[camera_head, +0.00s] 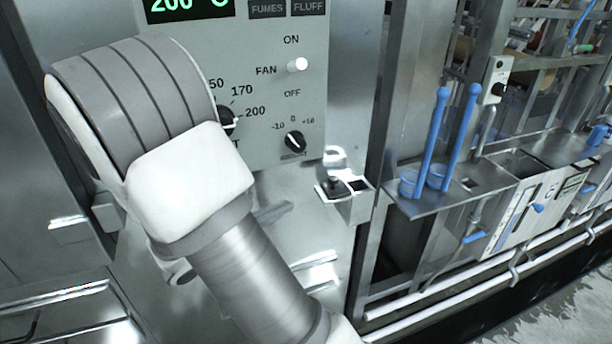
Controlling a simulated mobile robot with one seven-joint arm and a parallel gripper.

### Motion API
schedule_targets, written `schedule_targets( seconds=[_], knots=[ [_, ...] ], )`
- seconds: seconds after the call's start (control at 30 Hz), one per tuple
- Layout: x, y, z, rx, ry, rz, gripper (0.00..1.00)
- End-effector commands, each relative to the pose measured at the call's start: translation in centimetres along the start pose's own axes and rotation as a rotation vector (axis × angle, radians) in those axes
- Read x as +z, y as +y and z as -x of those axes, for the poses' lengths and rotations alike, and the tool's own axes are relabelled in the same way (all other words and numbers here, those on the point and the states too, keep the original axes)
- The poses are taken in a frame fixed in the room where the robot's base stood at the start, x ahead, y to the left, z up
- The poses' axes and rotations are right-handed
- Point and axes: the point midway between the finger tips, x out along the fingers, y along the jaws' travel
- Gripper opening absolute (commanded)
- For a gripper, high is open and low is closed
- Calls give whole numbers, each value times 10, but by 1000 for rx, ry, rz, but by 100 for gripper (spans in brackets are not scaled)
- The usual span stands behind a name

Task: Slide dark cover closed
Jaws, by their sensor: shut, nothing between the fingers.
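A small metal box (352,208) sticks out from the lower right of the steel cabinet front. Its top shows a dark piece (335,187) on the left and a dark square patch on the right. I cannot tell which is the sliding cover or how far it stands open. A shiny rounded metal piece (333,158) rises just behind the box. My arm crosses the left and middle of the view, in front of the cabinet. The end of my arm is out of sight, so my gripper does not show.
The control panel (265,110) above has a green display, a fan switch (297,65) and dials, one partly hidden by my arm. To the right, a steel shelf (455,200) holds two blue-handled dippers (432,140). White pipes run along the lower right.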

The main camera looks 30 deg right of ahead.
Motion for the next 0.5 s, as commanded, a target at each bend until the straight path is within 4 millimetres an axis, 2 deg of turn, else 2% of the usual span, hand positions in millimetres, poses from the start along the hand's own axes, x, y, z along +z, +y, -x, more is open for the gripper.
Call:
schedule_targets(
  seconds=[0.37, 0.5],
  knots=[
    [0, 4, 0, 14, -14, 18, 0],
    [0, 3, -6, 11, -14, 17, 0]
  ],
)
